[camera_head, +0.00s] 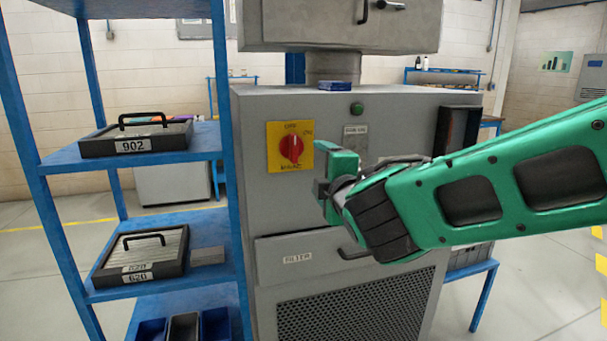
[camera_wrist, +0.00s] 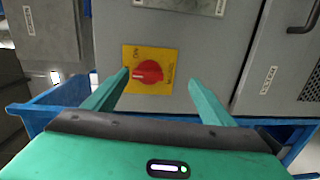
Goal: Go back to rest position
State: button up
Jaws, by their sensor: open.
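My gripper (camera_head: 325,180) is in front of the grey cabinet (camera_head: 260,220), just right of and below the red rotary switch (camera_head: 291,148) on its yellow plate. In the wrist view my gripper (camera_wrist: 158,95) has its two green fingers spread apart with nothing between them. The red switch (camera_wrist: 147,72) shows ahead of the fingers, nearer the left one, and looks apart from both. My green arm reaches in from the right of the head view.
A blue shelf rack (camera_head: 225,100) stands left of the cabinet, holding case 902 (camera_head: 170,140) and case 620 (camera_head: 160,262). A filter drawer (camera_head: 297,258) is below the switch. A small blue box (camera_head: 339,86) lies on the cabinet top. Open floor (camera_head: 540,280) shows at right.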

jog(key=s+d+f+m+g+h, duration=0.2)
jog(key=d+f+m, duration=0.2)
jog(key=d, duration=0.6)
jog(key=s+d+f+m+g+h, duration=0.3)
jog(key=d+f+m, duration=0.15)
jog(key=d, duration=0.45)
jog(key=s+d+f+m+g+h, duration=0.2)
jog(key=d+f+m, duration=0.2)
jog(key=d, duration=0.6)
jog(key=s+d+f+m+g, duration=0.4)
jog(key=s+d+m, duration=0.15)
jog(key=s, duration=0.25)
jog(key=s+d+f+m+g+y, duration=0.1)
jog(key=s+f+m+g, duration=0.1)
jog(key=s, duration=0.8)
jog(key=s+f+m+g+y, duration=0.2)
jog(key=s+m, duration=0.4)
jog(key=s, duration=0.5)
jog(key=shift+s+d+f+g, duration=0.2)
jog(key=shift+d+f+g, duration=0.15)
jog(key=shift+g, duration=0.55)
jog(key=shift+w+f, duration=0.2)
jog(key=shift+w, duration=0.45)
